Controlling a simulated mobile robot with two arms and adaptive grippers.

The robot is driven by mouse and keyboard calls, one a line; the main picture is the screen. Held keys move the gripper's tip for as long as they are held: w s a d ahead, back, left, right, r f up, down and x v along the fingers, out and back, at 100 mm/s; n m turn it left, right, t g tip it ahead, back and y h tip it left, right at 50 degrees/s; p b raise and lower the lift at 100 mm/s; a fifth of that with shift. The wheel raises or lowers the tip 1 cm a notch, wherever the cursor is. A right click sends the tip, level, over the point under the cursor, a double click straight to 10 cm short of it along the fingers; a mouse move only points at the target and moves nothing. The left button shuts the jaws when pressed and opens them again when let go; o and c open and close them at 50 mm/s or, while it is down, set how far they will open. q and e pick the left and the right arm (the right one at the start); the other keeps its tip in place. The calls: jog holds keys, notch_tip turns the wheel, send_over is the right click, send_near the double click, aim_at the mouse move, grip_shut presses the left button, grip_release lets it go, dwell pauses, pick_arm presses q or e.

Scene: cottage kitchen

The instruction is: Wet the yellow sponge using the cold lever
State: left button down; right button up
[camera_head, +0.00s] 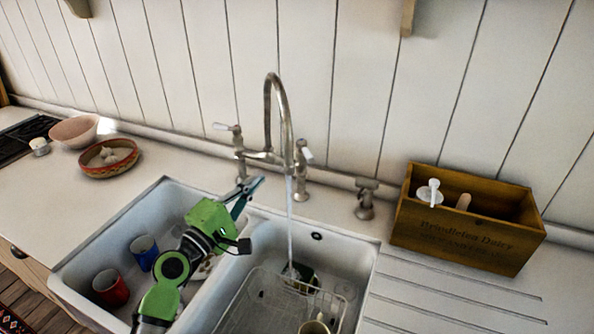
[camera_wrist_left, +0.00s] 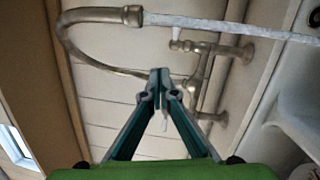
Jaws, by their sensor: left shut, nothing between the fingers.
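The bridge tap (camera_head: 270,120) stands behind the double sink, and water (camera_head: 290,215) runs from its spout into the right basin. It has two white-tipped levers, a left one (camera_head: 224,127) and a right one (camera_head: 306,154); no hot or cold marks are readable. My left gripper (camera_head: 259,181) is shut and empty, in front of the tap and left of the stream. In the left wrist view its fingertips (camera_wrist_left: 163,78) meet before the tap body (camera_wrist_left: 198,75). A small dark-and-pale item (camera_head: 298,273) lies under the stream; I cannot tell whether it is the yellow sponge.
A wire rack (camera_head: 262,290) sits in the right basin. Red (camera_head: 110,288) and blue (camera_head: 144,252) mugs are in the left basin. A wooden crate (camera_head: 465,237) stands on the right, bowls (camera_head: 108,157) on the left. A small fitting (camera_head: 366,198) stands right of the tap.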

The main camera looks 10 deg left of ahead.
pick_arm(q)
notch_tip(320, 180, down, 4)
jog(key=b, duration=0.3)
jog(key=p, duration=0.2)
send_near(305, 151)
jog(key=w+a, duration=0.2)
jog(key=w, duration=0.1)
jog(key=d, duration=0.1)
jog(key=w+d+p, duration=0.2)
jog(key=shift+d, duration=0.4)
pick_arm(e)
jog(key=shift+w, duration=0.25)
pick_arm(q)
jog(key=shift+d, duration=0.45)
pick_arm(e)
jog(key=shift+a, duration=0.2)
pick_arm(q)
jog(key=w+d+b, duration=0.2)
jog(key=w+d, duration=0.1)
jog(key=d, duration=0.2)
jog(key=shift+d, duration=0.4)
pick_arm(e)
jog(key=shift+d+f, duration=0.1)
jog(key=shift+f, duration=0.9)
pick_arm(q)
jog(key=shift+w+f, duration=0.1)
jog(key=shift+w, duration=0.1)
